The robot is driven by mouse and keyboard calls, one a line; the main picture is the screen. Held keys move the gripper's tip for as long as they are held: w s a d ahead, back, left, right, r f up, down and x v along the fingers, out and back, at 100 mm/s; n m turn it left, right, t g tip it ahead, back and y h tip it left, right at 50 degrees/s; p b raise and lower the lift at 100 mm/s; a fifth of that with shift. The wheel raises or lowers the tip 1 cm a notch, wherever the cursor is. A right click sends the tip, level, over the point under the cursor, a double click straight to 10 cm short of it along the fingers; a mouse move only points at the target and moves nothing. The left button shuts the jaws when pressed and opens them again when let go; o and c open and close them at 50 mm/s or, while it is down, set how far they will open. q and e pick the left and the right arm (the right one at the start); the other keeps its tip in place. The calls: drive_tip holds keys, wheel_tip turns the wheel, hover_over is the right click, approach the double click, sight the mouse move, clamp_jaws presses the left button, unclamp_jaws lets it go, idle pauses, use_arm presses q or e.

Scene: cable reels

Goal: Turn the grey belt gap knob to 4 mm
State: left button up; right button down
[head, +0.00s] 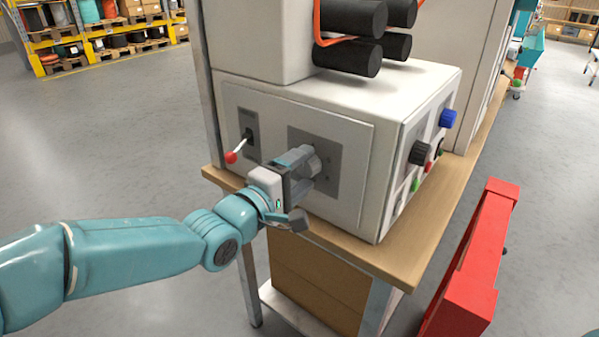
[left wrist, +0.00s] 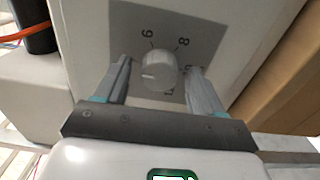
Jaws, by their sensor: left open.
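The grey belt gap knob (left wrist: 158,70) is a round light-grey knob on a darker grey plate (left wrist: 205,25) in the left wrist view. Numerals 6 and 8 show beside it; other marks are partly hidden or too small to read. A short line on the knob's face points to the picture's left. In the head view the knob (head: 314,163) is partly hidden by my left gripper (head: 303,184). The gripper is open, with one finger on each side of the knob; the left wrist view (left wrist: 160,74) shows the fingers spread. I cannot tell whether they touch it. My right gripper is not in view.
A red-tipped lever (head: 232,157) sits left of the plate on the white machine (head: 345,210). Blue (head: 448,118) and black (head: 419,153) knobs are on its right side. Black rollers (head: 348,57) are above. A red cabinet (head: 470,270) stands at the right of the bench (head: 400,262).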

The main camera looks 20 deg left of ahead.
use_arm(q)
drive_tip(key=shift+s+a, duration=0.1)
drive_tip(key=shift+s, duration=0.05)
drive_tip(key=v, duration=1.6)
drive_tip(key=shift+p, duration=0.3)
